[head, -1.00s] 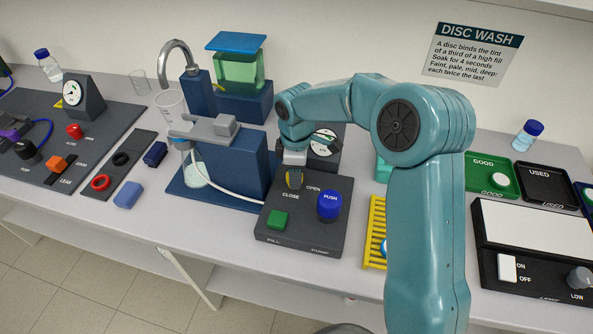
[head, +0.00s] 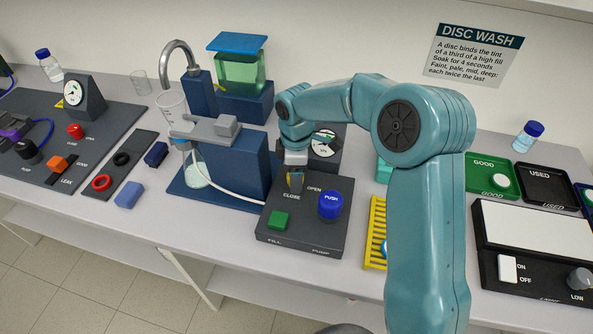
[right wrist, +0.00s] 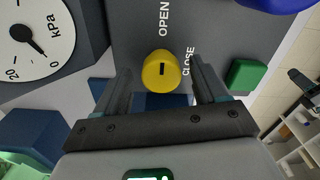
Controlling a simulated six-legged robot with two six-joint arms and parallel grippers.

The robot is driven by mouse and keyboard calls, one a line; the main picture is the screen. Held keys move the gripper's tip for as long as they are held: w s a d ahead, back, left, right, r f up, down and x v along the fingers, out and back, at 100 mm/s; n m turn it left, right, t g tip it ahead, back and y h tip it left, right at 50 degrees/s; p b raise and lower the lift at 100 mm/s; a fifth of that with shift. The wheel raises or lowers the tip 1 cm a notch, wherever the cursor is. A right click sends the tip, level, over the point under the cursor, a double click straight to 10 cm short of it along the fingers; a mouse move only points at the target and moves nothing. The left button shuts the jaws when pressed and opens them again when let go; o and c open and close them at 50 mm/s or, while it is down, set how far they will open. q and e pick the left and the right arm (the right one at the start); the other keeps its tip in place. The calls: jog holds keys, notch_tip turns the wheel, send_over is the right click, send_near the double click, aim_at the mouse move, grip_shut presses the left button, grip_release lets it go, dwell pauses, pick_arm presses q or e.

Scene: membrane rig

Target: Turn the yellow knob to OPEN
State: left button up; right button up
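My right gripper (right wrist: 160,75) is open, with one finger on each side of the knob and a visible gap on both sides. In the head view the right gripper (head: 295,182) reaches down over the knob and hides most of it. My left gripper is not in view.
A blue stand (head: 240,168) with a hose is on the left, a yellow rack (head: 374,240) on the right.

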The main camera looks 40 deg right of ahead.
notch_tip(320, 180, up, 16)
jog(key=shift+r, duration=0.2)
dwell(0.4)
jog(key=shift+s+f, duration=0.1)
jog(key=shift+s, duration=0.05)
dwell(0.3)
